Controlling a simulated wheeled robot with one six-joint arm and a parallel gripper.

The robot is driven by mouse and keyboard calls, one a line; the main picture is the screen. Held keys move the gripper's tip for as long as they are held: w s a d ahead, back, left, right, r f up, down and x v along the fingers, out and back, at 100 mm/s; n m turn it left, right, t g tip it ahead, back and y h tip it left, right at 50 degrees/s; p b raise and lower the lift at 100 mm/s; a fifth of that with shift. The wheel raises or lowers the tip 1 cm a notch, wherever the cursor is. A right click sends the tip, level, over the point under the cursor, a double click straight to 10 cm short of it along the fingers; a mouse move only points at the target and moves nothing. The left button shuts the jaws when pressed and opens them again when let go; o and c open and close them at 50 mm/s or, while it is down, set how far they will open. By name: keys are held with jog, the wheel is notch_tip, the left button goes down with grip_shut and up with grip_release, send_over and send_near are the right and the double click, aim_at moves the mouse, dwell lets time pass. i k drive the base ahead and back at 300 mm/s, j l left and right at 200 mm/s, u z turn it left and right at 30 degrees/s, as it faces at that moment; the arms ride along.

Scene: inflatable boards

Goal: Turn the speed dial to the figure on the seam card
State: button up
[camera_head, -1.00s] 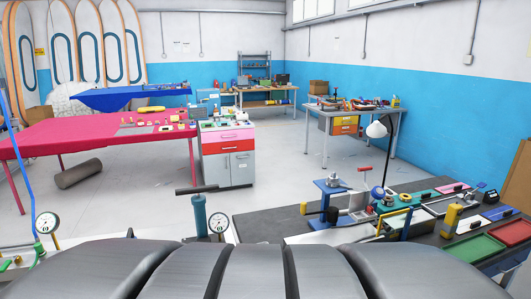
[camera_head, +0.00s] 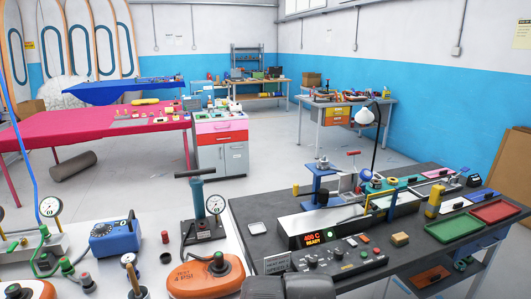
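A long bench machine with a dark control panel (camera_head: 342,255) is at the lower right of the head view. Its display (camera_head: 313,238) shows an orange 400 C and a READY line. Several small knobs and buttons sit on the panel; I cannot tell which is the speed dial or read its setting. My gripper is not in view; only a dark grey part of me shows at the bottom edge.
A white bench at left holds a blue dial box (camera_head: 115,238), a hand pump (camera_head: 200,215), a gauge and orange inflatable pieces (camera_head: 205,277). Green (camera_head: 459,228) and red (camera_head: 495,211) trays lie at right. Open floor lies beyond the benches.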

aim_at(337, 253)
jog(key=z, duration=0.8)
jog(key=i+l+z, duration=0.15)
jog(key=i+l, duration=0.25)
jog(key=i, duration=0.15)
jog(key=i+l+z, duration=0.1)
jog(key=i+l, duration=0.2)
jog(key=i, duration=0.25)
